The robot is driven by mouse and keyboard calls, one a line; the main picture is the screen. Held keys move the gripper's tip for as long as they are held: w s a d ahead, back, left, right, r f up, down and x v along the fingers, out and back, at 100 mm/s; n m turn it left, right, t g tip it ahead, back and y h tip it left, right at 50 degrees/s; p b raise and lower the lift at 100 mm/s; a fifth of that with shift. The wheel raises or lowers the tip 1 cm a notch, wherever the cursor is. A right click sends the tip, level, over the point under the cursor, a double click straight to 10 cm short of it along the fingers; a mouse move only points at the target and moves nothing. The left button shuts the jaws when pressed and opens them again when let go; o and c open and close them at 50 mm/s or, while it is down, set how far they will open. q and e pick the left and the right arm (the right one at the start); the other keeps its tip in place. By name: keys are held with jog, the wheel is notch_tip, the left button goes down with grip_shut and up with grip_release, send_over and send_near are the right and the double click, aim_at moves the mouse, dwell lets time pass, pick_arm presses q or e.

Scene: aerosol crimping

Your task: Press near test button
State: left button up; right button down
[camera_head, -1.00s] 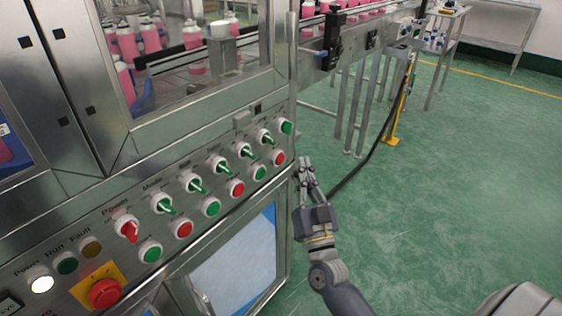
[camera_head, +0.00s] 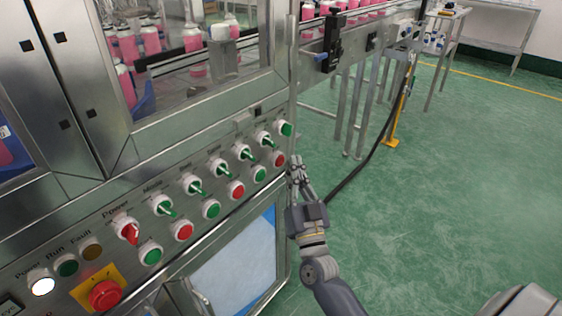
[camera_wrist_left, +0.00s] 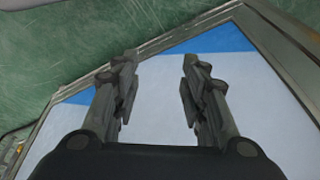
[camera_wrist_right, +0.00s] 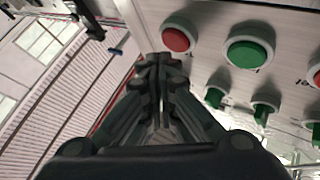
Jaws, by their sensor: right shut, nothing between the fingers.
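The control panel (camera_head: 120,200) carries rows of switches and round push buttons. I cannot read which label marks the test button. My right gripper (camera_head: 295,162) is shut and empty, just right of the red button (camera_head: 278,159) at the lower row's right end. In the right wrist view the closed fingertips (camera_wrist_right: 160,62) sit just below that red button (camera_wrist_right: 176,39), with a green button (camera_wrist_right: 247,52) to the right. Contact cannot be told. My left gripper (camera_wrist_left: 158,75) is open and empty above a blue and white panel, and is out of the head view.
Several green lever switches (camera_head: 193,184) stick out from the panel, with a red emergency stop (camera_head: 104,294) at its lower left. Pink bottles (camera_head: 150,40) stand behind the machine's glass. A conveyor frame (camera_head: 375,45) stands beyond. The green floor (camera_head: 460,170) on the right is mostly clear.

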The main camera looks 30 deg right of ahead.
jog(key=shift+w, duration=0.1)
dwell(0.7)
pick_arm(q)
jog(key=shift+s+f, duration=0.15)
jog(key=shift+f, duration=0.6)
pick_arm(e)
jog(key=shift+w+a, duration=0.15)
jog(key=shift+w, duration=0.1)
pick_arm(q)
jog(key=shift+r, duration=0.15)
pick_arm(e)
jog(key=shift+w, duration=0.15)
